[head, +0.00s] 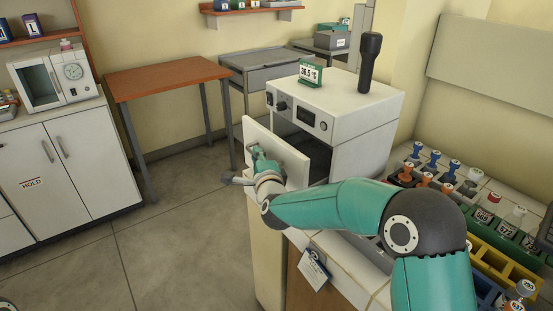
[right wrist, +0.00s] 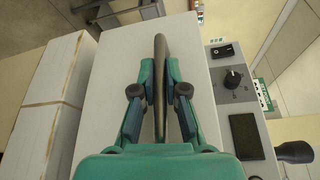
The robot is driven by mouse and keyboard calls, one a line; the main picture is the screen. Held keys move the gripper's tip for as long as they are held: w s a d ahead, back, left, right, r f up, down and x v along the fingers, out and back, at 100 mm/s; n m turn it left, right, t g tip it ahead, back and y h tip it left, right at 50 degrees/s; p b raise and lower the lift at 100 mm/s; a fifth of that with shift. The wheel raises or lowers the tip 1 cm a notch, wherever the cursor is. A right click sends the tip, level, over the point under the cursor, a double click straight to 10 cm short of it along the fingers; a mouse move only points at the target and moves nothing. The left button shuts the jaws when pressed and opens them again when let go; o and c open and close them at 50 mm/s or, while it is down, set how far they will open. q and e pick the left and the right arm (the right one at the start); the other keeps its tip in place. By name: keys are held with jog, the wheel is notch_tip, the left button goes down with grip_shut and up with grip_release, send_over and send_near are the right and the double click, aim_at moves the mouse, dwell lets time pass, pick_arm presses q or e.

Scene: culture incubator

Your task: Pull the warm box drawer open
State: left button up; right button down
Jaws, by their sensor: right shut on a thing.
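The warm box (head: 345,105) is a white cabinet on the tiled counter, with a green temperature display (head: 311,73) on top. Its drawer front (head: 283,150) stands out from the body, with a dark gap (head: 305,145) behind it, so the drawer is partly open. My right gripper (head: 258,158) is at the outer face of the drawer front. In the right wrist view, my right gripper (right wrist: 160,90) is shut on the long dark handle (right wrist: 160,50), against the pale drawer front (right wrist: 115,85). My left gripper is not in view.
A dark handheld tool (head: 369,62) stands on the box. Racks with coloured-capped containers (head: 485,215) fill the counter at right. A tag (head: 313,268) hangs at the counter front. An orange-topped table (head: 168,77) stands at back left. The floor left of the drawer is clear.

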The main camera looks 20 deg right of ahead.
jog(key=s+a+b, duration=0.2)
jog(key=s+a, duration=0.1)
jog(key=a, duration=0.5)
jog(key=shift+s+a+f, duration=0.15)
jog(key=shift+a+f, duration=0.2)
jog(key=c, duration=1.3)
grip_release()
jog(key=shift+o, duration=0.5)
jog(key=shift+r, duration=0.15)
jog(key=shift+r, duration=0.1)
jog(key=s, duration=1.1)
jog(key=shift+s+a+r, duration=0.15)
jog(key=shift+s+r, duration=0.2)
jog(key=shift+s, duration=0.05)
